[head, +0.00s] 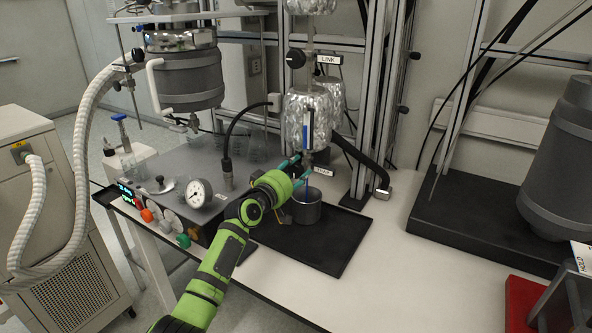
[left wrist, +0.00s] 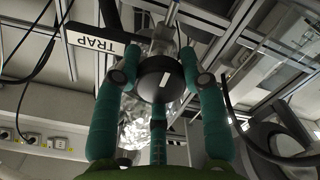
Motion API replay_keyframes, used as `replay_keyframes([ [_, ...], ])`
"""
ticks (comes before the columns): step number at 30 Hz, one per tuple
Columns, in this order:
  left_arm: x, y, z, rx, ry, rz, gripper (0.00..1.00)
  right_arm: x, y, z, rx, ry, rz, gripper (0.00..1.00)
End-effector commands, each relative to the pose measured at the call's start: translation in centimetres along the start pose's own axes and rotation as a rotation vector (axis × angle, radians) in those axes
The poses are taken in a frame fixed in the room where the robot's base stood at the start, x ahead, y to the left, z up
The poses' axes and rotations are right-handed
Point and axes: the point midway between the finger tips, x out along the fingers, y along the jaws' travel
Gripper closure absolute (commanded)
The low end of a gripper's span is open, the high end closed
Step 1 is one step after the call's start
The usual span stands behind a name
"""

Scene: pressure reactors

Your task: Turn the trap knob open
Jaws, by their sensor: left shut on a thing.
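The trap knob (left wrist: 158,78) is a round black knob with a short white mark on its face, slightly tilted, in the left wrist view. The TRAP label (left wrist: 93,40) is beside it and appears upside down there. My left gripper (left wrist: 159,62) has its teal fingers on both sides of the knob and is shut on it. In the head view my left gripper (head: 298,166) reaches to the lower end of the foil-wrapped column, near a small white label (head: 323,172). The knob is mostly hidden there. My right gripper is not in view.
A dark cup (head: 306,212) stands on a black tray (head: 325,255) below the gripper. The foil-wrapped column (head: 306,105) and metal frame posts are close by. Another black knob (head: 296,58) sits by the LINK label (head: 329,59). A gauge (head: 198,193) is at left.

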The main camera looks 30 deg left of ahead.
Motion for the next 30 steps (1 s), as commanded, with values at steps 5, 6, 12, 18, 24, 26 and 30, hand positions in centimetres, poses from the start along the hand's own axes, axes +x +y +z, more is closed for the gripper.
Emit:
replay_keyframes([
  [5, 0.0, 0.3, -0.7, -0.007, 0.014, 0.006, 0.91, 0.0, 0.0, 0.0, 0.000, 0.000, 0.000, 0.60],
  [6, 0.0, 0.3, -0.7, -0.007, 0.014, 0.007, 0.91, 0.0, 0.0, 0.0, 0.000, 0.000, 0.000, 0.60],
  [12, 0.0, 0.3, -0.7, -0.006, 0.015, 0.007, 0.50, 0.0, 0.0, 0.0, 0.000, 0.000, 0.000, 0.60],
  [18, 0.0, 0.2, -0.5, -0.005, 0.010, 0.005, 0.34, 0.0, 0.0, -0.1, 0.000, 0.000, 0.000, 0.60],
  [24, 0.0, 0.1, -0.3, -0.004, 0.006, 0.003, 0.34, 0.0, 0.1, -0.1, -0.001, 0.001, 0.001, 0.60],
  [26, -0.2, 0.1, -0.2, -0.004, 0.004, 0.003, 0.34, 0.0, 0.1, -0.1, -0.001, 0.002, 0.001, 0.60],
  [30, -1.3, 0.1, -0.1, -0.003, 0.004, 0.004, 0.34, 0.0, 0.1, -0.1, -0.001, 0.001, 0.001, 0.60],
])
